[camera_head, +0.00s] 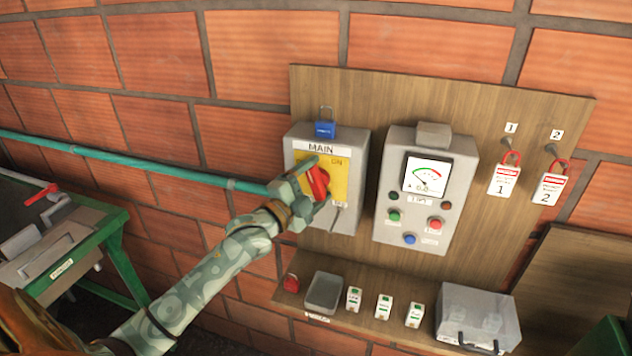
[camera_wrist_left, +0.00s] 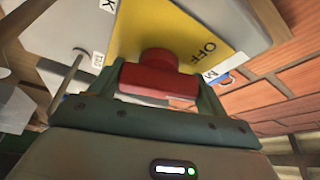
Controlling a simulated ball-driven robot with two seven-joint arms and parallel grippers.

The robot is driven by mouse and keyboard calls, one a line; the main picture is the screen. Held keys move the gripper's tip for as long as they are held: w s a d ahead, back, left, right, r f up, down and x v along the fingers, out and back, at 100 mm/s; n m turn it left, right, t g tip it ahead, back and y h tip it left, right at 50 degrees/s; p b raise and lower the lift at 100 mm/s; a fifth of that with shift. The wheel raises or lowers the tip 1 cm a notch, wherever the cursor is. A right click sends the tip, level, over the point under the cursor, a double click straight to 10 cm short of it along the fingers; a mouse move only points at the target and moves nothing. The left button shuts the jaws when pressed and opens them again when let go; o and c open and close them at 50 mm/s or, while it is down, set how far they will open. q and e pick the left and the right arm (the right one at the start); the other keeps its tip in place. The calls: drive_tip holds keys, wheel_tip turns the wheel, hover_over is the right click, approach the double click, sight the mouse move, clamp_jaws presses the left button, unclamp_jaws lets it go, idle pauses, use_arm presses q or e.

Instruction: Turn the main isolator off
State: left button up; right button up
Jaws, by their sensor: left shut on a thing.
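The main isolator is a grey box (camera_head: 342,222) labelled MAIN on the wooden board, with a yellow plate (camera_head: 340,186) and a red rotary handle (camera_head: 319,181). ON is printed at the plate's upper right. My left gripper (camera_head: 312,183) is shut on the handle and partly hides it. In the left wrist view the red handle (camera_wrist_left: 150,80) sits between my left gripper's fingers (camera_wrist_left: 161,88), in front of the yellow plate (camera_wrist_left: 160,28), where OFF is readable. In the head view the handle looks tilted; its exact setting is partly hidden. My right gripper is not in view.
A blue padlock (camera_head: 325,130) hangs on top of the isolator. A grey meter panel (camera_head: 412,220) with buttons is close on the right. Tags 1 (camera_head: 504,181) and 2 (camera_head: 550,188) hang further right. A shelf below holds a tray (camera_head: 324,291) and a clear box (camera_head: 478,315).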

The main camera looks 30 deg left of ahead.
use_arm(q)
drive_tip(key=n+t, duration=0.1)
drive_tip(key=n, duration=0.3)
drive_tip(key=shift+a+y, duration=0.1)
drive_tip(key=shift+y, duration=0.3)
drive_tip(key=n+y, duration=0.1)
drive_tip(key=n, duration=0.1)
drive_tip(key=n+t, duration=0.1)
drive_tip(key=n, duration=0.2)
drive_tip(key=shift+y+p, duration=0.3)
drive_tip(key=shift+y, duration=0.1)
drive_tip(key=n+t+y+p, duration=0.1)
drive_tip(key=n+y, duration=0.1)
drive_tip(key=n, duration=0.3)
drive_tip(key=shift+y, duration=0.4)
drive_tip(key=shift+n+y+p, duration=0.45)
drive_tip(key=shift+n+y, duration=0.65)
drive_tip(key=shift+n, duration=1.5)
drive_tip(key=o, duration=1)
drive_tip(key=shift+a, duration=0.1)
drive_tip(key=shift+f, duration=0.1)
drive_tip(key=shift+s, duration=0.1)
